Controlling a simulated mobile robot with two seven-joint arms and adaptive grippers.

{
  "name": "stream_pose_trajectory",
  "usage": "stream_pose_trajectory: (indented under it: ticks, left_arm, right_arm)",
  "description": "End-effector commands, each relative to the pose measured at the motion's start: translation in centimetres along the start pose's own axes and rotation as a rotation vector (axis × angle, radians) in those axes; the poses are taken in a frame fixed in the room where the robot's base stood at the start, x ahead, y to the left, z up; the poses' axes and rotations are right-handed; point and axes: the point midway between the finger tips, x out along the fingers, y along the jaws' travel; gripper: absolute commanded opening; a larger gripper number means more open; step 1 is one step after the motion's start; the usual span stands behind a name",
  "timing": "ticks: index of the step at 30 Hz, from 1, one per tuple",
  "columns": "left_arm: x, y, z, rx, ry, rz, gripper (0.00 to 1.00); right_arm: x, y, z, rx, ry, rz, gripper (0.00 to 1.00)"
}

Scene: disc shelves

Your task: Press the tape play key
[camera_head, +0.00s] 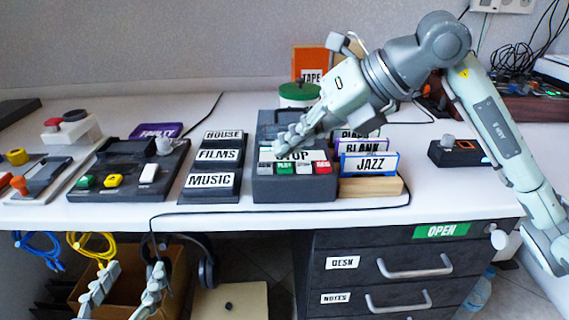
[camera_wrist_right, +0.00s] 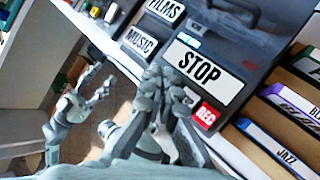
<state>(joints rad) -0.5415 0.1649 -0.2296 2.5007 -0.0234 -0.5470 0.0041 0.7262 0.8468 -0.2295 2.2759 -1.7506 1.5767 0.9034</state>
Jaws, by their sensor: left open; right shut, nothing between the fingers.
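The dark grey tape deck (camera_head: 294,190) stands on the white desk with a STOP label (camera_head: 293,155) above its key row. The green play key (camera_head: 284,168) is second from left, left of a pale key and the red REC key (camera_head: 322,168). My right gripper (camera_head: 283,143) is shut and empty, its tips just above and behind the key row; contact cannot be told. In the right wrist view its fingers (camera_wrist_right: 160,78) hide part of the key row left of the red REC key (camera_wrist_right: 205,115). My left gripper (camera_head: 122,287) is open and empty, low before the desk.
A HOUSE, FILMS and MUSIC rack (camera_head: 211,169) stands left of the deck. A box holding JAZZ and BLANK cases (camera_head: 369,165) stands close right. A panel with coloured buttons (camera_head: 130,170) is further left. Drawers (camera_head: 400,265) lie below the desk edge.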

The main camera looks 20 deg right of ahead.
Motion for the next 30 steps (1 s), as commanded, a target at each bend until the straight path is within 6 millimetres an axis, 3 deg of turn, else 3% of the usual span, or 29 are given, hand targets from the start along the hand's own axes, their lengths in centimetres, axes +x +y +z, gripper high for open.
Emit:
stream_pose_trajectory:
  ticks: [30]
  left_arm:
    - [0.15, 0.0, 0.65, 0.0, -0.002, -0.001, 0.54]
  right_arm:
    - [0.44, -0.31, -0.32, 0.0, 0.0, 0.0, 0.0]
